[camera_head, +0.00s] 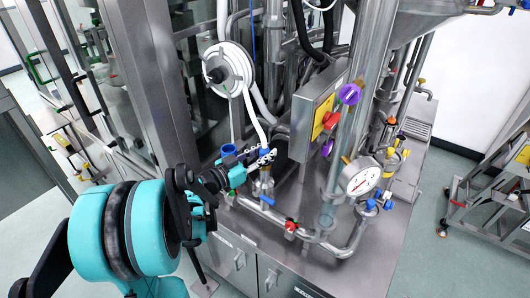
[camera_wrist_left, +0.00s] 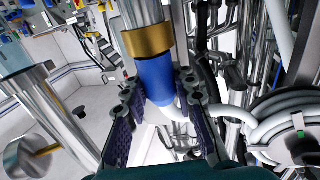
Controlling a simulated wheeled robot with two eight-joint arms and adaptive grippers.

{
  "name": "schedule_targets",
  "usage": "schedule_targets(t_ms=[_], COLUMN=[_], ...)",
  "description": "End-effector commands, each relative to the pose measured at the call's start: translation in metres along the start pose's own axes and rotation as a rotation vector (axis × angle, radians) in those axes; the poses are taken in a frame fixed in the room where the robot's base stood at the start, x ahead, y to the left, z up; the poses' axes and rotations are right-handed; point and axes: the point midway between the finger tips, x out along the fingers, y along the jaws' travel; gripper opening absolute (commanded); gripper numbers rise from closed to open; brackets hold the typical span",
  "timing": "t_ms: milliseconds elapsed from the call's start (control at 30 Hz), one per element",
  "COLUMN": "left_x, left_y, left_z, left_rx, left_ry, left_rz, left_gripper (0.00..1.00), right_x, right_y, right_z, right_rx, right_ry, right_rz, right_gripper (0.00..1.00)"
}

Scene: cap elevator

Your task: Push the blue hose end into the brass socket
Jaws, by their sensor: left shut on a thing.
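The blue hose end (camera_wrist_left: 155,78) is a blue cylinder with a white hose (camera_wrist_left: 258,130) leading off it. In the wrist view it sits between the two dark fingers of my left gripper (camera_wrist_left: 157,92), which is shut on it. The brass socket (camera_wrist_left: 147,40) is a brass collar on a metal pipe. The blue end lines up with it and meets its edge with no gap showing; how deep it sits I cannot tell. In the head view my left gripper (camera_head: 262,158) is at the blue end (camera_head: 264,151), just above the brass socket (camera_head: 264,173). My right gripper is not in view.
The white hose runs down from a white reel (camera_head: 228,68). A blue-topped fitting (camera_head: 228,150) stands left of the gripper. A grey box (camera_head: 318,110), a pressure gauge (camera_head: 361,180) and a red valve (camera_head: 291,225) are to the right on the steel worktop (camera_head: 290,200).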

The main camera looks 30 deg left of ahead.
Motion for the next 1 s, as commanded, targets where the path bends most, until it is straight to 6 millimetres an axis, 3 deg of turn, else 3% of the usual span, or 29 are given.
schedule_targets(t_ms=[300,333,400,733,1000], left_x=[0.0,0.0,0.0,-0.001,-0.017], left_y=[0.0,0.0,0.0,0.0,-0.001], left_z=[0.001,0.001,0.001,0.001,0.001], left_rx=[0.0,0.0,0.0,0.0,0.0], left_ry=[0.0,0.0,0.0,0.0,0.0], left_rz=[0.0,0.0,0.0,0.0,-0.002], left_gripper=[0.0,0.34,0.51,0.51,0.51], right_x=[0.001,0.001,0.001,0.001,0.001], right_y=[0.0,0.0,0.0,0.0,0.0], right_z=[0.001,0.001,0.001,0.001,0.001], right_rx=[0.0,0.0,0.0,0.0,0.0], right_ry=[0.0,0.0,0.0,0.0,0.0], right_rz=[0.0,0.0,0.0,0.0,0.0], right_gripper=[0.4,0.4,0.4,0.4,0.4])
